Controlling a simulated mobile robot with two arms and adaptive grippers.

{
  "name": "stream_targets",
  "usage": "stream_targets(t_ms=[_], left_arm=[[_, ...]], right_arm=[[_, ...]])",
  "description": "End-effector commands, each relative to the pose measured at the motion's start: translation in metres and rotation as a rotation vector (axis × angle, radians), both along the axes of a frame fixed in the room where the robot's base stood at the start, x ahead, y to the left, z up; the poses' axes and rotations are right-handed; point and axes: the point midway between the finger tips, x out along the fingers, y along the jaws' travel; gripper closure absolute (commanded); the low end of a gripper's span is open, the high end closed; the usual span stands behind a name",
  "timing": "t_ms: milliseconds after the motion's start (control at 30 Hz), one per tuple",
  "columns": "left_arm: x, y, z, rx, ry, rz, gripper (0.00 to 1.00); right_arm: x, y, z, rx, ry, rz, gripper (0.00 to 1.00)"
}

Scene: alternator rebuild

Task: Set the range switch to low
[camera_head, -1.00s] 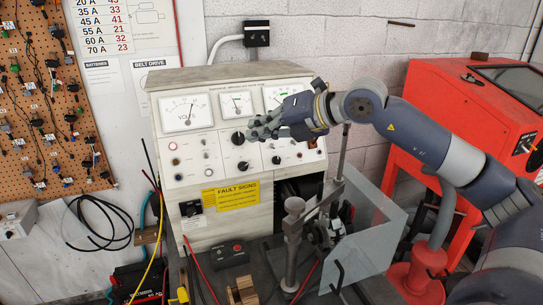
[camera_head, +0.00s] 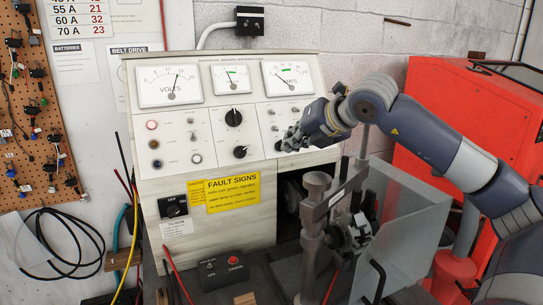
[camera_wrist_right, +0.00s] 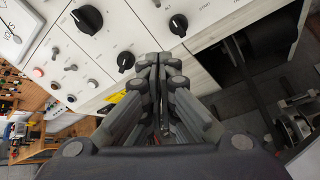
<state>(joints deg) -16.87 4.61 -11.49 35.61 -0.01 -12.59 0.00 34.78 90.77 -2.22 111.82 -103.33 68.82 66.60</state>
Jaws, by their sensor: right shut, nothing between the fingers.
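The test bench panel (camera_head: 202,153) carries several black rotary knobs and small toggles; their lettering is too small to read, so I cannot tell which one is the range switch. A large black knob (camera_head: 233,117) sits under the middle meter, and a smaller knob (camera_head: 240,152) is below it. My right gripper (camera_head: 287,142) is shut and empty in front of the panel's right part, right of both knobs. In the right wrist view its closed fingertips (camera_wrist_right: 162,60) are beside the smaller knob (camera_wrist_right: 126,61); another knob (camera_wrist_right: 178,25) shows beyond them. My left gripper is out of view.
A metal post (camera_head: 312,230) and a clear shield (camera_head: 408,230) stand below my right arm. A red cabinet (camera_head: 460,110) is at right.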

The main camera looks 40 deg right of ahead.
Motion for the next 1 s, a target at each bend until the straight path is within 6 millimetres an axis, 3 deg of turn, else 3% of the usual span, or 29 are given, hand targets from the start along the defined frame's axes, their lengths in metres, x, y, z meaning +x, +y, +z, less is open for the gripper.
stream_targets(t_ms=[100, 567, 1000], left_arm=[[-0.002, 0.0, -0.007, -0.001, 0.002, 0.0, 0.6], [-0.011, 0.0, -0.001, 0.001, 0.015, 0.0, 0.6], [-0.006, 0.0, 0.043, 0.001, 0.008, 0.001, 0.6]], right_arm=[[0.0, 0.0, -0.007, 0.0, -0.001, 0.0, 1.0], [0.004, 0.0, -0.007, 0.002, 0.001, 0.001, 1.0], [0.06, -0.004, -0.04, 0.006, 0.001, 0.002, 1.0]])
